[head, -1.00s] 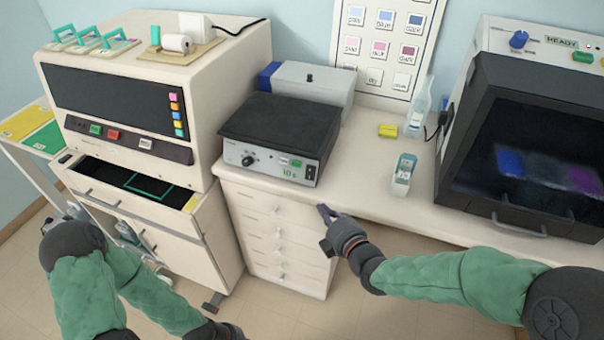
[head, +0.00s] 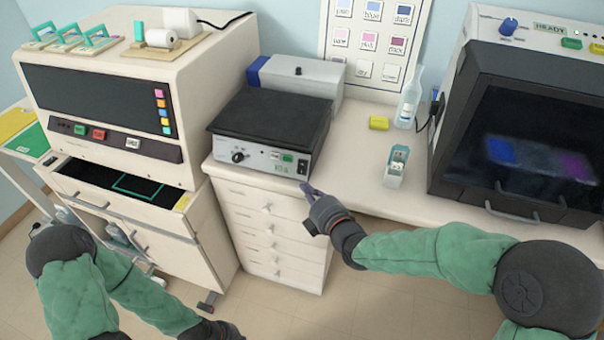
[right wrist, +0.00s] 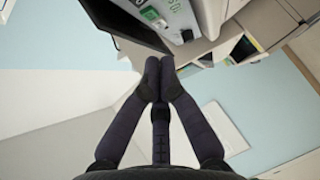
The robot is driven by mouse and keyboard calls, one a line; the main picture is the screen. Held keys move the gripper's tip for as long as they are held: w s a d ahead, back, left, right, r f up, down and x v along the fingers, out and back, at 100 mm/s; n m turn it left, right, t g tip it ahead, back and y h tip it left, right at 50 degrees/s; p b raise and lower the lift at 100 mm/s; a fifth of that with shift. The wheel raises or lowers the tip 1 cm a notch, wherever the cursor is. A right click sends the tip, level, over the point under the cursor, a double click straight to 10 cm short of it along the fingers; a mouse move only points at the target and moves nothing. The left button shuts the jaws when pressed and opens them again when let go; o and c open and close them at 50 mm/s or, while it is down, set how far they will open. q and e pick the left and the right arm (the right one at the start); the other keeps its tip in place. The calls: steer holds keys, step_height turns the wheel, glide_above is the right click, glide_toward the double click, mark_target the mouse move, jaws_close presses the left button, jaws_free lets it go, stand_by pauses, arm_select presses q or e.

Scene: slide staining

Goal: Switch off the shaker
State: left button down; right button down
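The shaker (head: 270,130) stands on the bench at the middle, a pale box with a flat black platform. Its front has a dark knob (head: 239,157), a green label or button (head: 287,158), small green digits and a black rocker switch (head: 303,167) at the right end. My right gripper (head: 306,188) is just below and in front of the switch, apart from it as far as I can tell. In the right wrist view its fingertips (right wrist: 160,72) are together with nothing between them, near the shaker's front. My left wrist shows at the bottom edge; its gripper is out of view.
A big staining machine (head: 110,100) with an open drawer stands left. A dark-windowed cabinet (head: 520,140) stands right. A small slide container (head: 397,165), a yellow block (head: 379,123) and a clear bottle (head: 408,100) are on the bench.

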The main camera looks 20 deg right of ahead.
mark_target(302, 172)
steer(key=shift+w+d+f+b, duration=0.15)
steer(key=shift+w+f+b, duration=0.25)
steer(key=shift+w, duration=1.05)
steer(key=shift+w+d+f+b, duration=0.25)
steer(key=shift+w+b, duration=0.2)
steer(key=shift+w, duration=1.05)
steer(key=shift+w+d+f+b, duration=0.1)
steer(key=shift+w+f+b, duration=0.3)
steer(key=shift+w, duration=1.05)
steer(key=shift+w+d+f+b, duration=0.1)
steer(key=shift+w+d+b, duration=0.15)
steer(key=shift+b, duration=0.4)
steer(key=shift+w, duration=0.1)
